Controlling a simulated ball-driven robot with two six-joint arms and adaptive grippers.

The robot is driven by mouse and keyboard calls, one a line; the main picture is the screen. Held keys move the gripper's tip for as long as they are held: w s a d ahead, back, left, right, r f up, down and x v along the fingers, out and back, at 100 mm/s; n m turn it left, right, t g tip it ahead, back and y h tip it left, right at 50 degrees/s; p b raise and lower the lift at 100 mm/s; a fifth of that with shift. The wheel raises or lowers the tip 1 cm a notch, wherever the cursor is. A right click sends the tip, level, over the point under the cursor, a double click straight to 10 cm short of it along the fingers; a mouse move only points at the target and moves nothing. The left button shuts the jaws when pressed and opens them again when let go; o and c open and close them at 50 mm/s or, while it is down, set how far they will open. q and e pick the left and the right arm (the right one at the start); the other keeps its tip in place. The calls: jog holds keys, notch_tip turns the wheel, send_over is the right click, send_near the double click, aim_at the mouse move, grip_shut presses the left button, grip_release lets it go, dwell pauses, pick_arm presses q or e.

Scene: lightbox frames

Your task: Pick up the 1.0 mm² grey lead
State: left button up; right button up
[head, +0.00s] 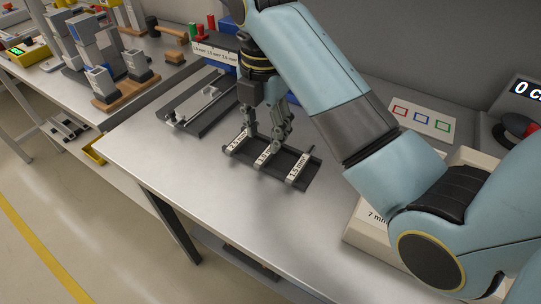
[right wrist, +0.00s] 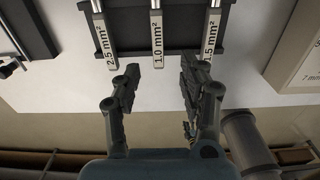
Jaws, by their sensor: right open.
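The grey 1.0 mm² lead (right wrist: 157,32) lies in the middle slot of a dark rack (right wrist: 180,17). It has a white printed label and a metal tip. In the head view this lead (head: 264,154) shows partly behind my fingers. My right gripper (right wrist: 156,80) is open and empty, with its fingers spread on either side of the lead's line. In the head view the right gripper (head: 265,135) hangs over the rack (head: 276,175); contact cannot be told. My left gripper is in no view.
A 2.5 mm² lead (right wrist: 103,35) and a 1.5 mm² lead (right wrist: 212,35) flank the middle one. A grey rail fixture (head: 197,105) stands left of the rack. A beige box (head: 365,230) is at the right. The table front (head: 190,180) is clear.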

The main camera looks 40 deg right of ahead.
aim_at(264, 156)
notch_tip(264, 156, down, 3)
jog(key=shift+f, duration=0.1)
notch_tip(264, 156, down, 2)
jog(key=shift+w+f, duration=0.1)
jog(key=shift+f, duration=0.25)
jog(key=shift+a, duration=0.1)
jog(key=shift+c, duration=0.6)
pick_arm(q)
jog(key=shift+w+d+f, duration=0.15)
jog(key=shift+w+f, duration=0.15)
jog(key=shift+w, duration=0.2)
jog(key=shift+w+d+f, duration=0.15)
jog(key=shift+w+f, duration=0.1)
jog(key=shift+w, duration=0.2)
pick_arm(e)
grip_shut()
